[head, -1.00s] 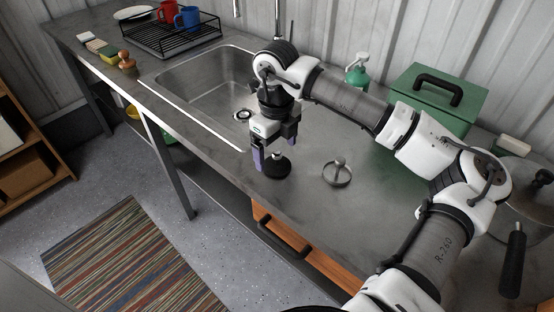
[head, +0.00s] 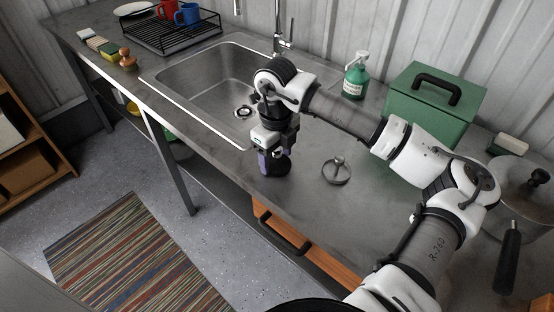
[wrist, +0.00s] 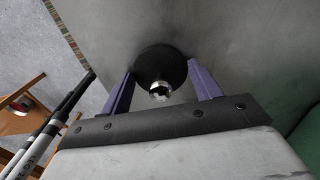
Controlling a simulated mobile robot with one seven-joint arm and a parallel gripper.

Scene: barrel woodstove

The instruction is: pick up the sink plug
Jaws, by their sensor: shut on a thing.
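The sink plug (head: 283,167) is a black disc with a small shiny knob on top, at the counter's front edge, right of the sink. My gripper (head: 272,160) points down over it, with its purple fingers shut on it. In the wrist view the plug (wrist: 160,62) sits between the two fingertips (wrist: 160,78), one at each side of the disc, with its knob facing the camera. In the head view the fingers partly hide the plug. I cannot tell any gap between the plug and the counter.
The steel sink (head: 205,80) with its drain (head: 243,112) lies to the left. A metal ring-shaped piece (head: 337,172) stands close on the right. A green soap bottle (head: 356,77), green toolbox (head: 432,105) and lidded pot (head: 528,205) stand farther right. The counter (head: 300,195) between is bare.

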